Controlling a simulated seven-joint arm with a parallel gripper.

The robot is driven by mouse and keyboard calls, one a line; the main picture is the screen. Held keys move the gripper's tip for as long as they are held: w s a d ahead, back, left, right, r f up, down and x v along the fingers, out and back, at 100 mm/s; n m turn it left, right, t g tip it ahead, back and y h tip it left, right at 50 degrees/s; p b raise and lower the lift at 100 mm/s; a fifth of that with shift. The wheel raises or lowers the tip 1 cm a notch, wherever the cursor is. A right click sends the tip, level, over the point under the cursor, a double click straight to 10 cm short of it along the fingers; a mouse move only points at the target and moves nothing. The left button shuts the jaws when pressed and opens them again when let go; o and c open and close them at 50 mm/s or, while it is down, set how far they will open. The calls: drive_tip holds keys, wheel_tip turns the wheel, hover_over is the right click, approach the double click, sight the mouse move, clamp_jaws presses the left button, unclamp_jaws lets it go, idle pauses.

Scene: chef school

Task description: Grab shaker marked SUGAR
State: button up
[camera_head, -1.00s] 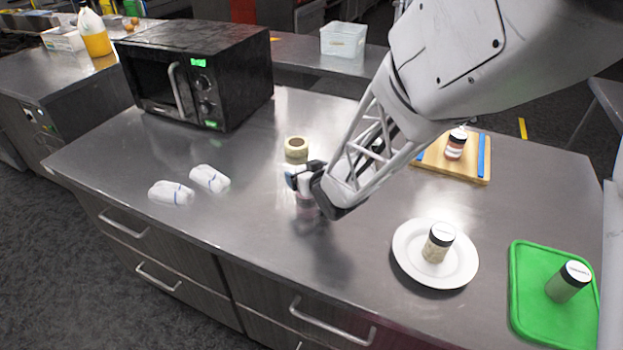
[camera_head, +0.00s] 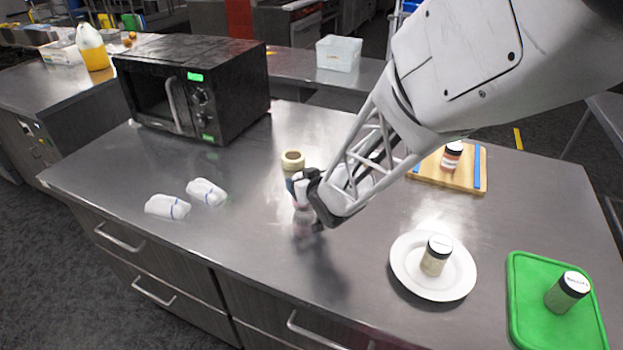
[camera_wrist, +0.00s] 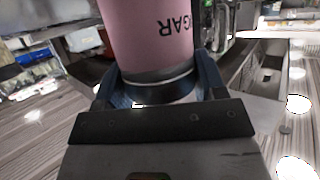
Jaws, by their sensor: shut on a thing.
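My gripper (camera_head: 308,192) is above the steel counter (camera_head: 240,205), left of the plate. In the wrist view my gripper (camera_wrist: 157,88) has its two fingers closed around the dark-lidded end of a pink shaker (camera_wrist: 148,38). The letters "GAR" show upside down on its pink side; the rest of the word is out of sight. In the head view the shaker is mostly hidden by the gripper, with a blurred pinkish patch below it that may be shaker or reflection. I cannot tell from this whether it touches the counter.
Other shakers stand on a white plate (camera_head: 405,275), a green board (camera_head: 530,320) and a wooden board (camera_head: 432,173). Two white cloth rolls (camera_head: 206,192) and a microwave (camera_head: 190,85) are to the left.

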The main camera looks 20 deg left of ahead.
drive_tip(key=shift+r, duration=0.75)
drive_tip(key=shift+s+d+r, duration=0.15)
drive_tip(key=shift+s+d, duration=0.05)
drive_tip(key=s+d+r, duration=0.1)
drive_tip(key=s+d, duration=0.9)
drive_tip(key=s, duration=0.1)
drive_tip(key=shift+s+r, duration=0.2)
drive_tip(key=shift+s, duration=0.2)
drive_tip(key=shift+w+a, duration=0.1)
